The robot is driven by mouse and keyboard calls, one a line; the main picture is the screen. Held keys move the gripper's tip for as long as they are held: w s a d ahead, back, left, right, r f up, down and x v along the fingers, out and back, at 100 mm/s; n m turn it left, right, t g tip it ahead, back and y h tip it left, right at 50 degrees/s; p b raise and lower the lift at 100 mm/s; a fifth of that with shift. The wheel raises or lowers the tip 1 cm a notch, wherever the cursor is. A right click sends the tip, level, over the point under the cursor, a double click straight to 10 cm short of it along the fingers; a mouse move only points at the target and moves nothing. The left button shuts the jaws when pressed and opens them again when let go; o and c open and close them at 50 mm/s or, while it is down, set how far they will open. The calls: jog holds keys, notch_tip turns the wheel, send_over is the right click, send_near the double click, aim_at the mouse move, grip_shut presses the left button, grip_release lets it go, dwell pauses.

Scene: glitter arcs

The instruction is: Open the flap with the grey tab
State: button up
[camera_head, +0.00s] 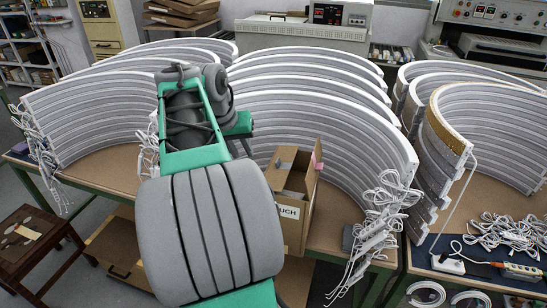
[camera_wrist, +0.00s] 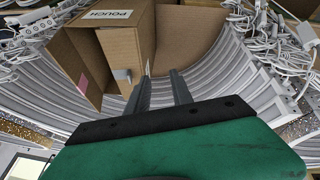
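A cardboard box (camera_head: 293,226) with a white label stands on the bench, partly hidden by my arm in the head view. In the wrist view the box (camera_wrist: 127,38) shows its label reading POUCH, upside down. A small grey tab (camera_wrist: 122,74) sits near the edge of a brown panel there. A pink tab (camera_wrist: 82,83) is on another panel, farther left; it also shows at the box's upper right in the head view (camera_head: 317,160). My gripper (camera_wrist: 161,74) is open, its two fingers apart with nothing seen between them. The grey tab is left of the left finger, with no clear contact.
White-grey curved arcs (camera_head: 325,125) stand behind and around the box, close to my gripper. Loose white cables (camera_head: 384,205) hang at the right arc end. A power strip and more cables (camera_head: 500,233) lie on the right bench. A stool (camera_head: 30,235) stands left.

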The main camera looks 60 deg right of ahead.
aim_at(276, 157)
jog(key=s+d+m+g, duration=0.1)
jog(key=s+d+m, duration=0.1)
jog(key=s+d, duration=0.4)
jog(key=x, duration=0.6)
jog(key=shift+w+f, duration=0.2)
jog(key=shift+f, duration=0.3)
grip_shut()
dwell(0.5)
